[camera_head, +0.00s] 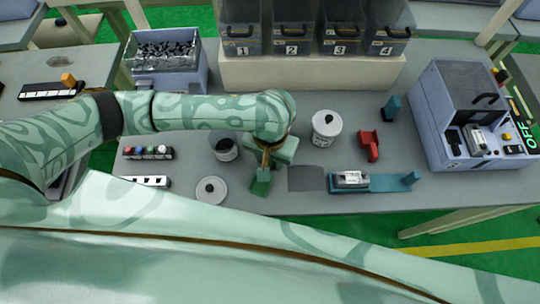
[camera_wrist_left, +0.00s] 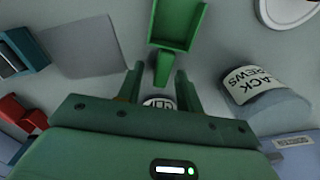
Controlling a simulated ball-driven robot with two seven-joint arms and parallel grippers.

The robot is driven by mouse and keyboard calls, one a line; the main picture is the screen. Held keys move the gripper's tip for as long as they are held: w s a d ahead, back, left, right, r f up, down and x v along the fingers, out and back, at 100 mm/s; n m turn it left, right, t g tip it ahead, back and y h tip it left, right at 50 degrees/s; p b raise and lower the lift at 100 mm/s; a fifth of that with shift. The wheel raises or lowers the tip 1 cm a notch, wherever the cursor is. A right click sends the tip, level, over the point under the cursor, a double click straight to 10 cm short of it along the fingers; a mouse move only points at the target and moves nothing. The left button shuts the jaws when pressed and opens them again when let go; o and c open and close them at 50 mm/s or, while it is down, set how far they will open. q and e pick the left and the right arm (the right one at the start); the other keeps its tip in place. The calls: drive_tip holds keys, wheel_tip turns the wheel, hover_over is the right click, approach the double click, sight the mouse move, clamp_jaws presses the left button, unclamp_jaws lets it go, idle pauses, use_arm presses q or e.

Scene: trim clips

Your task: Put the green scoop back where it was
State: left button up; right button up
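The green scoop (camera_head: 262,183) lies on the grey table in the head view, between a white round lid and a dark grey patch. In the left wrist view the scoop (camera_wrist_left: 180,24) has its wide pan at the top and its handle pointing down toward my gripper. My left gripper (camera_head: 268,160) is over the handle end. In the left wrist view my left gripper's fingers (camera_wrist_left: 159,76) are apart, with the handle end between them and a gap on both sides. I cannot tell its exact height over the table. My right gripper is not in view.
A cup labelled as screws (camera_head: 225,150) and the lid (camera_head: 211,190) stand close left. Numbered bins (camera_head: 290,42) line the back. The dark patch (camera_head: 306,179) is bare.

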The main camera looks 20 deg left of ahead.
use_arm(q)
wheel_tip(320, 180, up, 12)
drive_tip(key=p, duration=0.6)
drive_tip(key=shift+r, duration=0.1)
